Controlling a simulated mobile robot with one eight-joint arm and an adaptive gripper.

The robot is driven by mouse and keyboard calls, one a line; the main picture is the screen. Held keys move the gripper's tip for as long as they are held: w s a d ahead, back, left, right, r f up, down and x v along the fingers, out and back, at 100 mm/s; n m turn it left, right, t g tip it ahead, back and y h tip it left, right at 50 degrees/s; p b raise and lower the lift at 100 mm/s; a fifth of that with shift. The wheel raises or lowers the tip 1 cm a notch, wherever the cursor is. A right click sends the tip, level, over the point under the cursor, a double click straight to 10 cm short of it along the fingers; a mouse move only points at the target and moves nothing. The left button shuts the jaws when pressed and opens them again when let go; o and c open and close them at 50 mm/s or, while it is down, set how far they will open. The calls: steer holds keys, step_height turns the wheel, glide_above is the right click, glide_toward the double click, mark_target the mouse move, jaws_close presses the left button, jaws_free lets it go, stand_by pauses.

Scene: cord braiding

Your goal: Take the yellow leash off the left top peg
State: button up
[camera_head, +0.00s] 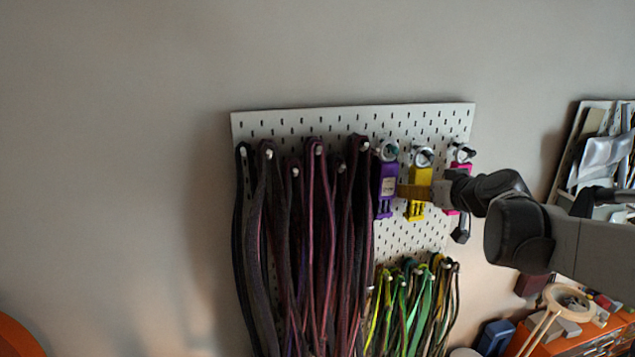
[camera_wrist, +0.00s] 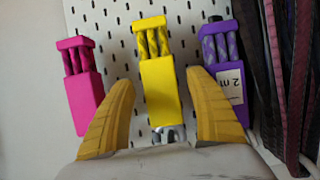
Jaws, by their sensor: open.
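The yellow leash (camera_head: 419,178) hangs in a blocky yellow holder from a round-ended top peg (camera_head: 422,157), between a purple one and a pink one. In the wrist view, the yellow leash (camera_wrist: 160,90) is upright in the middle, its peg end at the bottom. My gripper (camera_head: 412,192) is at the board in front of the yellow leash. Its two tan fingers (camera_wrist: 160,80) are open, one on each side of the yellow holder. Gaps show between fingers and holder in the wrist view; whether the fingers reach its depth, I cannot tell.
The purple leash (camera_wrist: 222,70) is close to the right finger, the pink leash (camera_wrist: 82,95) beyond the left finger. Long dark cords (camera_head: 310,230) hang left on the white pegboard (camera_head: 350,115); green and yellow cords (camera_head: 410,305) hang below. An orange cabinet (camera_head: 560,345) stands lower right.

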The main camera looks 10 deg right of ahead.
steer(key=shift+w+f, duration=0.25)
steer(key=shift+w, duration=0.35)
steer(key=shift+s+a+r, duration=0.1)
steer(key=shift+s, duration=0.2)
steer(key=shift+c, duration=0.5)
steer(key=c, duration=1.3)
steer(key=shift+r, duration=0.1)
